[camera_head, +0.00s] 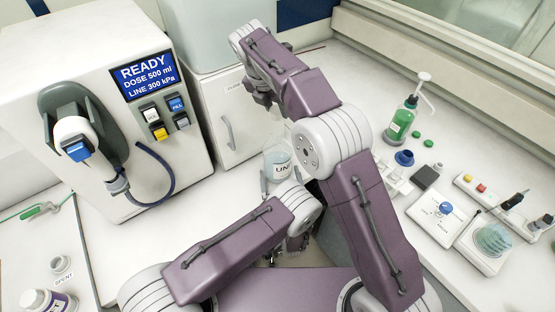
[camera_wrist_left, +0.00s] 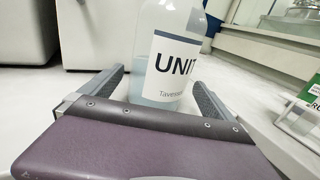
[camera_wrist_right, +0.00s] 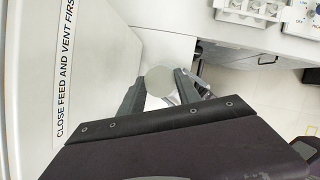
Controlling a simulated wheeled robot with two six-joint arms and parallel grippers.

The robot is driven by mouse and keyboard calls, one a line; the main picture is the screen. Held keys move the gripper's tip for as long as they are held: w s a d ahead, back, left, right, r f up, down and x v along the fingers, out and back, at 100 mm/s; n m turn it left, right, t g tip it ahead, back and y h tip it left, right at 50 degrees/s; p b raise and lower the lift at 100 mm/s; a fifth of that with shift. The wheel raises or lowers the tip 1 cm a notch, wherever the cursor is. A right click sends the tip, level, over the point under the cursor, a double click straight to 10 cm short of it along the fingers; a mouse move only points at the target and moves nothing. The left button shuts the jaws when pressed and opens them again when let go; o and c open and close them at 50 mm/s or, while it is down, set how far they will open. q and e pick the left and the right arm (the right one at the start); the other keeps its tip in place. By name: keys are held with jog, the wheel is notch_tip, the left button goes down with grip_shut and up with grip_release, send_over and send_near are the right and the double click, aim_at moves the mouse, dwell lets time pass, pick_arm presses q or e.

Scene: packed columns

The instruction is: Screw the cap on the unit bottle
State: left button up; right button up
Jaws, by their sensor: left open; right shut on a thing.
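The unit bottle (camera_head: 278,158), clear with a white "UNIT" label, stands upright on the white bench and also shows large in the left wrist view (camera_wrist_left: 165,60). My left gripper (camera_wrist_left: 157,78) is open, with one finger on each side of the bottle's lower part. In the head view it is low at the bottle (camera_head: 280,178). My right gripper (camera_wrist_right: 160,88) is shut on a round grey cap (camera_wrist_right: 160,82). In the head view this gripper (camera_head: 262,98) is above the bottle. My right arm hides the bottle's top, so I cannot tell whether the cap touches the neck.
A white dosing machine (camera_head: 120,100) with a "READY" display stands at left. A white cabinet (camera_head: 228,130) stands behind the bottle. At right are a green pump bottle (camera_head: 401,122), a blue-knobbed device (camera_head: 445,212) and small parts. A white bottle (camera_head: 45,301) stands lower left.

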aim_at(278, 131)
pick_arm(q)
jog(key=w, duration=0.3)
jog(key=w+a, duration=0.1)
jog(key=w, duration=0.1)
jog(key=shift+w, duration=0.2)
jog(key=shift+d, duration=0.1)
pick_arm(e)
jog(key=shift+s, duration=0.1)
pick_arm(q)
jog(key=shift+s, duration=0.15)
pick_arm(e)
jog(key=shift+r, duration=0.1)
pick_arm(q)
jog(key=c, duration=1.8)
pick_arm(e)
jog(key=shift+f, duration=2.5)
jog(key=shift+f, duration=0.1)
jog(key=shift+f, duration=0.8)
jog(key=shift+f, duration=0.55)
